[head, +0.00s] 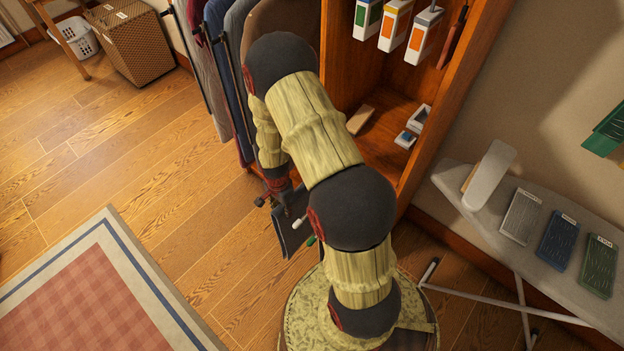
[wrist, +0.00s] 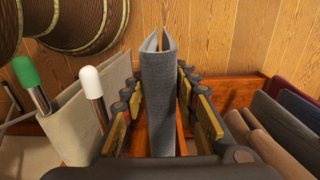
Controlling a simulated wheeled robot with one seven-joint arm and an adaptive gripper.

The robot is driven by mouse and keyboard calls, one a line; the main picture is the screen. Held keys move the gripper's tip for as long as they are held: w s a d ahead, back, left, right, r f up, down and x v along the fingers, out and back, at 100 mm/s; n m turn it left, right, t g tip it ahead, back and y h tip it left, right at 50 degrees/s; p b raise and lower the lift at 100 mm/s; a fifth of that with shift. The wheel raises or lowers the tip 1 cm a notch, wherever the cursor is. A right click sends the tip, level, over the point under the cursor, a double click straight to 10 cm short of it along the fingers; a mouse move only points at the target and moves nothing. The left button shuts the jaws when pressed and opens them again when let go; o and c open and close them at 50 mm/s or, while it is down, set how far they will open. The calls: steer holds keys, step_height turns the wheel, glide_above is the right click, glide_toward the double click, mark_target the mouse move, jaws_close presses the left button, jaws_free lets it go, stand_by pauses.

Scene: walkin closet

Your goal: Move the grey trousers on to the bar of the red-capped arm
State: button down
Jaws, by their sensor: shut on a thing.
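My gripper (wrist: 158,88) is shut on the folded grey trousers (wrist: 160,110), which stand upright between its two fingers in the wrist view. In the head view the gripper (head: 277,193) is low beside the wardrobe, partly hidden by my arm, with dark grey cloth (head: 293,236) below it. A white-capped arm (wrist: 90,85) and a green-capped arm (wrist: 32,82) are left of my gripper in the wrist view, with pale cloth (wrist: 70,125) beside them. The white cap (head: 300,222) and green cap (head: 312,240) also show in the head view. I cannot make out a red cap.
Folded brown cloth (wrist: 272,150) and darker garments (wrist: 300,115) are close on the right in the wrist view. Jackets (head: 238,60) hang beside the wooden wardrobe (head: 400,180). An ironing board (head: 455,185) stands at right.

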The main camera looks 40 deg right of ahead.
steer(key=shift+w+d, duration=0.2)
steer(key=shift+d, duration=1.7)
steer(key=shift+w+d, duration=0.15)
steer(key=shift+d, duration=2.35)
steer(key=shift+f+b, duration=0.15)
steer(key=shift+b, duration=0.2)
steer(key=c, duration=1.3)
jaws_free()
steer(key=shift+a, duration=0.1)
step_height(320, 180, up, 12)
